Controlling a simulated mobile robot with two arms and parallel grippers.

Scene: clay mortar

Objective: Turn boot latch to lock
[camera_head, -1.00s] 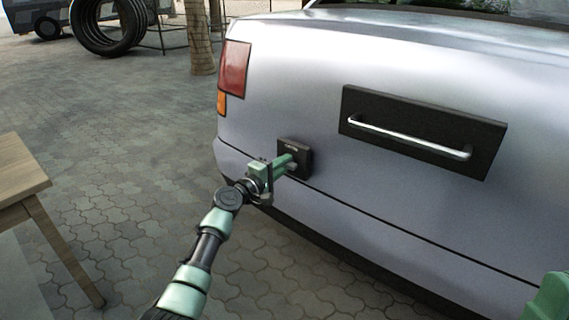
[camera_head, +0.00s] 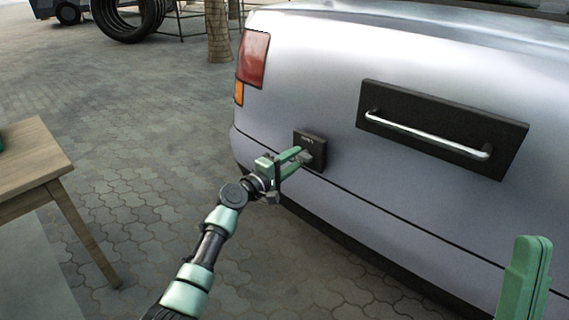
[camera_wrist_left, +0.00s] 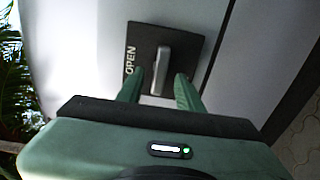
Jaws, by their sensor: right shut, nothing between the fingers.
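The boot latch is a dark square plate (camera_head: 310,149) low on the rear of the silver car. In the left wrist view, the plate (camera_wrist_left: 142,42) reads "OPEN" along its left edge, and a grey handle (camera_wrist_left: 161,68) lies parallel to that word. My left gripper (camera_head: 303,157) is at the latch. Its green fingers (camera_wrist_left: 160,88) are open, one on each side of the handle's lower end, with gaps visible. My right gripper (camera_head: 535,242) shows at the lower right, shut and empty, away from the latch.
A black panel with a silver bar handle (camera_head: 428,134) is right of the latch. A red tail light (camera_head: 254,58) is above it. A wooden table (camera_head: 30,165) stands at the left. Paved ground (camera_head: 130,240) is clear between table and car.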

